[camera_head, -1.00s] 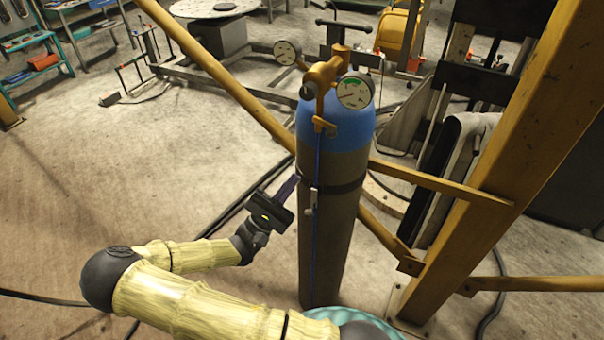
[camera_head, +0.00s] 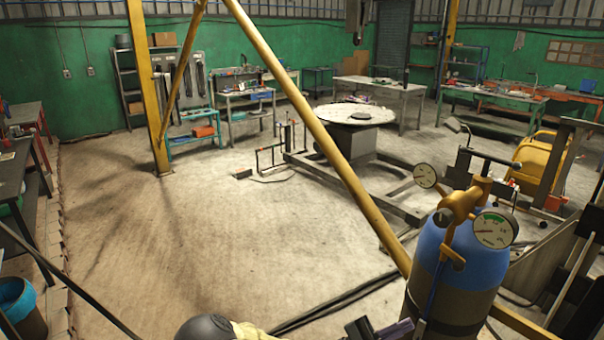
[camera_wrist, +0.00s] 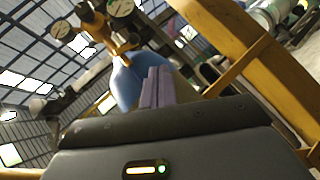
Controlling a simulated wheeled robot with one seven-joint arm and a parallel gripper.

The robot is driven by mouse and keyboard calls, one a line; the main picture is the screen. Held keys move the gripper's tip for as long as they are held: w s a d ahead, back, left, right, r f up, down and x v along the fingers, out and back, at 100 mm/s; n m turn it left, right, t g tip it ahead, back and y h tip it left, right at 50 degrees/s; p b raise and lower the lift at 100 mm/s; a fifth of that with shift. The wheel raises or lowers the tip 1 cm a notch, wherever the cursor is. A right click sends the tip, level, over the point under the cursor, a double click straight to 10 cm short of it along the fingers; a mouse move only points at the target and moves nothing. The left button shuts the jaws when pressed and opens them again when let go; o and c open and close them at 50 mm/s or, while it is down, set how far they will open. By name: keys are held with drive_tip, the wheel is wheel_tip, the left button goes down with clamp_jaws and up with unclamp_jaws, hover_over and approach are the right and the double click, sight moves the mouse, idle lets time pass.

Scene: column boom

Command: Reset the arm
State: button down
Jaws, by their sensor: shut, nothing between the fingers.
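My gripper shows in the wrist view (camera_wrist: 157,88), its purple fingers together and nothing between them. In the head view only the tip of my gripper (camera_head: 397,329) shows at the bottom edge, left of the gas cylinder. The rest of my arm is mostly cut off below the picture. The gas cylinder (camera_head: 455,262) has a blue top, a brass valve and two round gauges. In the wrist view the cylinder's blue shoulder (camera_wrist: 127,82) is just behind my fingers; I cannot tell the exact gap.
A yellow diagonal brace (camera_head: 318,135) crosses in front of me and passes behind the cylinder. A yellow post (camera_wrist: 240,50) stands close on the right in the wrist view. A round table (camera_head: 350,114) is further back. The floor (camera_head: 180,240) at left is clear.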

drive_tip(key=s+d+f+m+g+y, duration=0.2)
drive_tip(key=s+f+m+g+y, duration=0.5)
drive_tip(key=s+y, duration=0.6)
drive_tip(key=w+a+r+m+t+y, duration=0.3)
drive_tip(key=w+a+r+t+y, duration=0.3)
drive_tip(key=y, duration=0.5)
drive_tip(key=a+t, duration=0.2)
drive_tip(key=a, duration=0.1)
drive_tip(key=shift+r+t+y, duration=0.15)
drive_tip(key=shift+t+y, duration=0.25)
drive_tip(key=c, duration=1.3)
unclamp_jaws()
drive_tip(key=shift+s+a, duration=0.15)
drive_tip(key=shift+s, duration=0.05)
drive_tip(key=shift+c, duration=0.5)
drive_tip(key=shift+w, duration=0.1)
